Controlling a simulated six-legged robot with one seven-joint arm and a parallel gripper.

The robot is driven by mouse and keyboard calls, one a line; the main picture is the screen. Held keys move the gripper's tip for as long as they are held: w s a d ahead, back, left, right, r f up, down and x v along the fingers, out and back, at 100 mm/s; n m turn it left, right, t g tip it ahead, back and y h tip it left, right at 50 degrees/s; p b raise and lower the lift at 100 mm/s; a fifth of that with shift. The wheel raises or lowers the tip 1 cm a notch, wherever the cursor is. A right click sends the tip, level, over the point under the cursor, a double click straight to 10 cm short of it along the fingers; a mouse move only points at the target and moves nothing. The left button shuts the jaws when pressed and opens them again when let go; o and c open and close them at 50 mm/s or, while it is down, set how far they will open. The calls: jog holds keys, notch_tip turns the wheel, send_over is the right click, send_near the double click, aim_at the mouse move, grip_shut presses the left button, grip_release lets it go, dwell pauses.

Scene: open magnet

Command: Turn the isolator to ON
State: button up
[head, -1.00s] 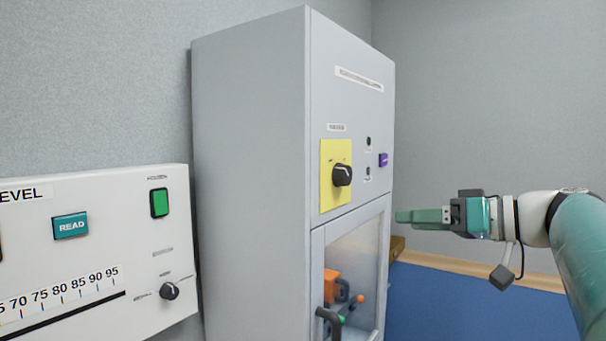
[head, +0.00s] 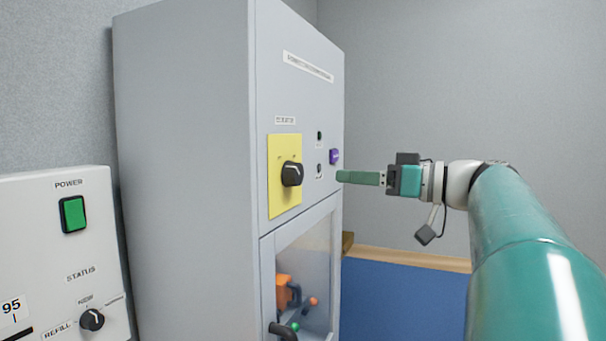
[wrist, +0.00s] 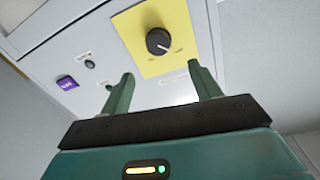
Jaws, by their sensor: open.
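The isolator is a black rotary knob (head: 292,174) on a yellow plate (head: 283,197), on the front of a tall grey cabinet (head: 185,170). In the wrist view the knob (wrist: 158,42) shows beyond my fingertips, with a pale pointer mark toward the lower right; the labels beside it are too small to read surely. My gripper (head: 345,177) is right of the knob in the head view, pointing left, apart from it. In the wrist view its two green fingers (wrist: 163,80) are spread with nothing between them.
A purple button (head: 334,156) and small black fittings sit right of the plate. Below, a clear-windowed door (head: 309,255) with a dark handle (head: 283,331) shows orange items inside. A white panel (head: 40,240) with a green power switch (head: 73,214) stands at left.

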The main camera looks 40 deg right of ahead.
aim_at(299, 174)
jog(key=x, duration=0.9)
jog(key=shift+w+f, duration=0.2)
jog(key=shift+w, duration=0.25)
jog(key=shift+w+a, duration=0.15)
jog(key=shift+a, duration=0.1)
jog(key=shift+w, duration=0.3)
jog(key=shift+s, duration=0.1)
jog(key=shift+r, duration=0.1)
jog(key=shift+c, duration=0.2)
jog(key=c, duration=0.9)
